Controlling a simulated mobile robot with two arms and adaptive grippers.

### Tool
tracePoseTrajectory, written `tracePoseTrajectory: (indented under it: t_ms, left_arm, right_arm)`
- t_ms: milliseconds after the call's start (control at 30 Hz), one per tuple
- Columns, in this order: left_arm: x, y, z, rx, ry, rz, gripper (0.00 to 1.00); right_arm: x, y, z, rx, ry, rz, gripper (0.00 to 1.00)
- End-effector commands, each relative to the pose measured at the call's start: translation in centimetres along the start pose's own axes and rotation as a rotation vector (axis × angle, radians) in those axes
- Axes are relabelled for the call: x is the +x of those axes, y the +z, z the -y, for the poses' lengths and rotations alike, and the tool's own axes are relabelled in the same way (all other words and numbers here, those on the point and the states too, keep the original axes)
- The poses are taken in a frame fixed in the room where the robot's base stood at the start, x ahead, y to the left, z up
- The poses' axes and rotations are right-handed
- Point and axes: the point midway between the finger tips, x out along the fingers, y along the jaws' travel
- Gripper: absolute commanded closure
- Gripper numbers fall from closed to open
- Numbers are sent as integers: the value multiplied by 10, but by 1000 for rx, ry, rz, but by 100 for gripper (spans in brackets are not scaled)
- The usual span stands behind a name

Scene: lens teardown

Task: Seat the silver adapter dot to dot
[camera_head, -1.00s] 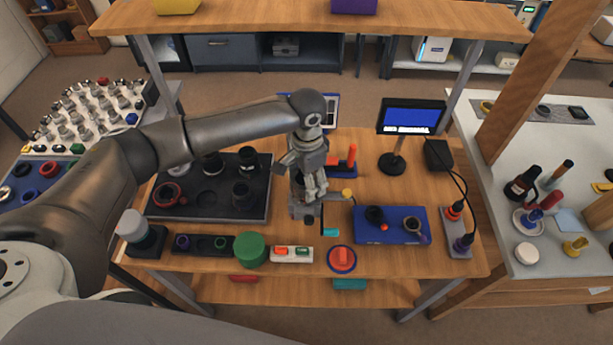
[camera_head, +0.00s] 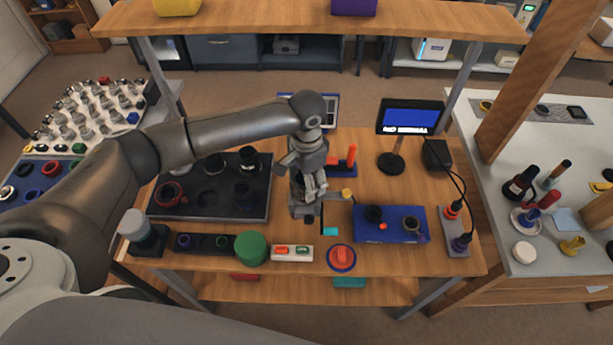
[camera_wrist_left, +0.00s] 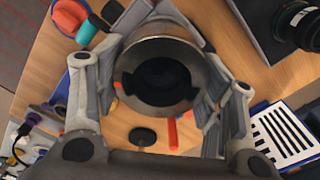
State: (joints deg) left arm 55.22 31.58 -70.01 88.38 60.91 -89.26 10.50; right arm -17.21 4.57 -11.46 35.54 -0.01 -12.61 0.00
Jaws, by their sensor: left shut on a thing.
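My left gripper (camera_head: 309,200) is over the middle of the wooden table, pointing down. In the left wrist view its fingers (camera_wrist_left: 150,70) are shut around a round, hollow metal piece with a dull silver rim, by its look the silver adapter (camera_wrist_left: 162,46). Its inside is dark, with notched edges. A small orange mark shows near its left side; I cannot tell if it is an alignment dot. In the head view the gripper mostly hides the piece. My right gripper is not in view.
A blue tray (camera_head: 394,238) with dark rings lies right of the gripper. A black tray (camera_head: 203,212) with lens parts lies left. A green cylinder (camera_head: 251,249), a white button box (camera_head: 292,253) and a red knob (camera_head: 341,256) line the front. A screen (camera_head: 410,116) stands behind.

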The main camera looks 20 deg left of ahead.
Motion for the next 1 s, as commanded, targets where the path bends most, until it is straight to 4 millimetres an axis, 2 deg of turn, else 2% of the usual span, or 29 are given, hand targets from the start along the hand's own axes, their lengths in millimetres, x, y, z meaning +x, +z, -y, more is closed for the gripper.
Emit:
tracePoseTrajectory:
  t_ms: [1000]
  left_arm:
    - [7, 0, 0, -1, -1, 0, 63]
  right_arm:
    - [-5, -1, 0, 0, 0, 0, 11]
